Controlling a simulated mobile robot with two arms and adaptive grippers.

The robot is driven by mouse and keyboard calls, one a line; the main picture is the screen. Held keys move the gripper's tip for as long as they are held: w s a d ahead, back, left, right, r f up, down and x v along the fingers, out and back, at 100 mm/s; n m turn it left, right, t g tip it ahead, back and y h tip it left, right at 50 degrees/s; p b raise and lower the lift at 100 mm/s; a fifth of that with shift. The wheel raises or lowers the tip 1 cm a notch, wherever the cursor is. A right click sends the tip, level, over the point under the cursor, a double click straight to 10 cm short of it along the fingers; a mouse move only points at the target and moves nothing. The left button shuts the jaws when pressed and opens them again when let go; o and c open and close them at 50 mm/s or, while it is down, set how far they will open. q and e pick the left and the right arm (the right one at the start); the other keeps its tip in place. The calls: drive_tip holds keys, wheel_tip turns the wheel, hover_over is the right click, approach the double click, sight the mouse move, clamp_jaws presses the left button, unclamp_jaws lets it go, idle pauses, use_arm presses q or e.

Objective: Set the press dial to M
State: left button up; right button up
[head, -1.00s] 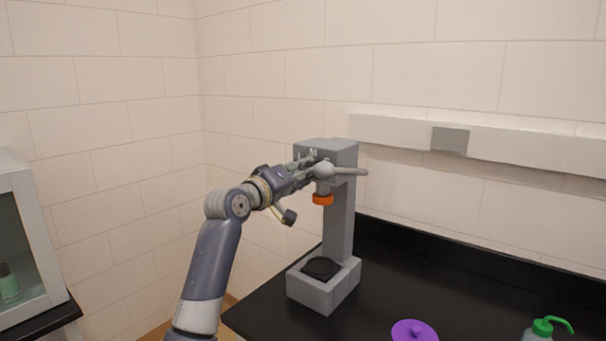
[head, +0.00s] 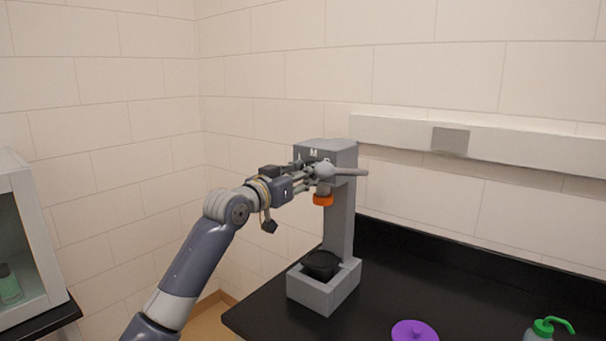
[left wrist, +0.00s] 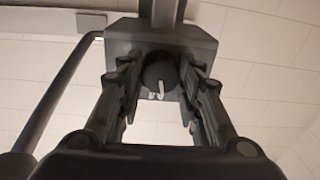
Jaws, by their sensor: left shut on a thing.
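The press (head: 341,215) is a grey stand on the black bench, with a block-shaped head and an orange ring (head: 323,199) below it. A pale letter that looks like M shows on the upper front of the head. My left gripper (head: 314,172) is at this front face, shut on the dial. In the left wrist view the dial (left wrist: 159,70) is a dark round knob between my two fingers (left wrist: 159,82), with white marks at its lower edge. In the head view my fingers hide the dial, so its setting cannot be read. My right gripper is not in view.
A grey lever (head: 350,172) sticks out to the right of the press head. A black piece (head: 320,264) sits in the press base. A purple lid-like object (head: 414,331) and a green-topped bottle (head: 545,328) stand at the front right. The bench right of the press is clear.

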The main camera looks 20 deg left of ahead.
use_arm(q)
drive_tip(key=shift+m, duration=1.1)
drive_tip(key=shift+f, duration=0.1)
drive_tip(key=o, duration=1.1)
drive_tip(key=v, duration=1.2)
drive_tip(key=shift+a, duration=0.1)
